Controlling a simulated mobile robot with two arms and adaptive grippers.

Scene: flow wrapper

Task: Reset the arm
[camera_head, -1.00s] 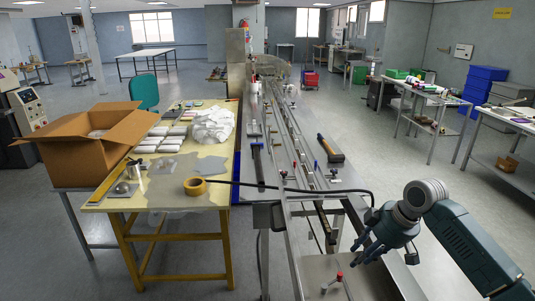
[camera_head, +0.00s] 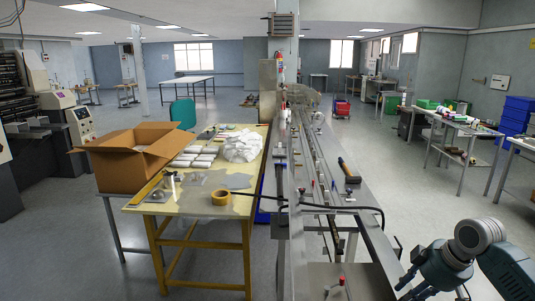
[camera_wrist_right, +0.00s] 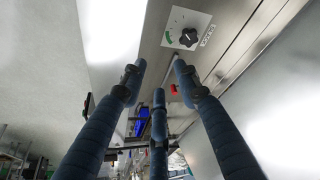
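My right gripper (camera_head: 412,286) is at the lower right of the head view, beside the front end of the long metal flow wrapper (camera_head: 375,270). In the right wrist view, its dark blue fingers (camera_wrist_right: 155,88) are spread apart with nothing between them. A panel with a black knob (camera_wrist_right: 188,37) is on a metal surface beyond the fingertips. My left arm and gripper are not in view.
A yellow table (camera_head: 190,205) left of the wrapper holds white packs (camera_head: 197,155), a tape roll (camera_head: 221,198) and a plastic bag. An open cardboard box (camera_head: 130,165) stands beside it. Side tables (camera_head: 460,140) stand at the right, with clear floor between.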

